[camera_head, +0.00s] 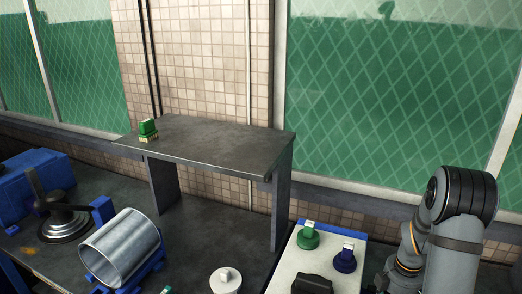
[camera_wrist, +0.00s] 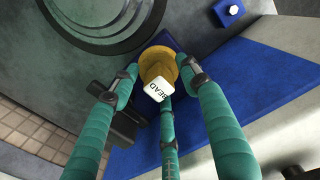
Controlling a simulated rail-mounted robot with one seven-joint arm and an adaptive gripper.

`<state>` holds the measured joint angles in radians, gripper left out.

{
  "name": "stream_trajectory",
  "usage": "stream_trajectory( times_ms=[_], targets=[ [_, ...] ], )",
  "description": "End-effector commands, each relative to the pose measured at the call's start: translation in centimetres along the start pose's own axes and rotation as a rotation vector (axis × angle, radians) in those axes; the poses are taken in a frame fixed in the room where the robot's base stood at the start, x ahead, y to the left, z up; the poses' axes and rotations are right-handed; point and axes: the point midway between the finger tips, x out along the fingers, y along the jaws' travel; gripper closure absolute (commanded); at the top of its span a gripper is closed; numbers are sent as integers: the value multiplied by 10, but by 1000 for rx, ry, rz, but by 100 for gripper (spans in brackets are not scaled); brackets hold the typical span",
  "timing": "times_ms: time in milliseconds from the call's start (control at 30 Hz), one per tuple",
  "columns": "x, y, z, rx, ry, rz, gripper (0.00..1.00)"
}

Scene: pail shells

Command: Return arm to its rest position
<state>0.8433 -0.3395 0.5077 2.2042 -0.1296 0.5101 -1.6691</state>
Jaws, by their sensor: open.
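My gripper (camera_wrist: 160,78) shows in the wrist view with three teal fingers spread open. The fingers stand around a yellow round piece with a pale tab (camera_wrist: 155,88) marked "BEAD". I cannot tell whether any fingertip touches it. The piece is over a blue surface (camera_wrist: 250,95) beside a large dark round form (camera_wrist: 100,20). In the head view my arm is folded upright at the right edge; my gripper is outside that view.
A grey raised shelf (camera_head: 220,145) holds a green piece (camera_head: 148,130). A metal pail shell (camera_head: 120,248) lies in a blue cradle. A pale panel (camera_head: 275,276) carries a green knob (camera_head: 308,238) and a blue knob (camera_head: 345,259). A white round lid-like piece (camera_head: 225,281) is in front.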

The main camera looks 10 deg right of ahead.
Motion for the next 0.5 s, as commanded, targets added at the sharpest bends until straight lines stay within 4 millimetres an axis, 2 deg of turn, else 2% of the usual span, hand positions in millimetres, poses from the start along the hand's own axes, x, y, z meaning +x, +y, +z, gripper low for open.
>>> stream_trajectory(
  times_ms=[33, 200, 333, 500],
  targets=[
    [-17, 6, 0, 1, 1, 21, 55],
    [-46, 4, 0, 1, 1, 17, 55],
    [-60, 3, 0, 0, 1, 14, 55],
    [-68, 2, 0, 0, 0, 11, 55]
  ],
)
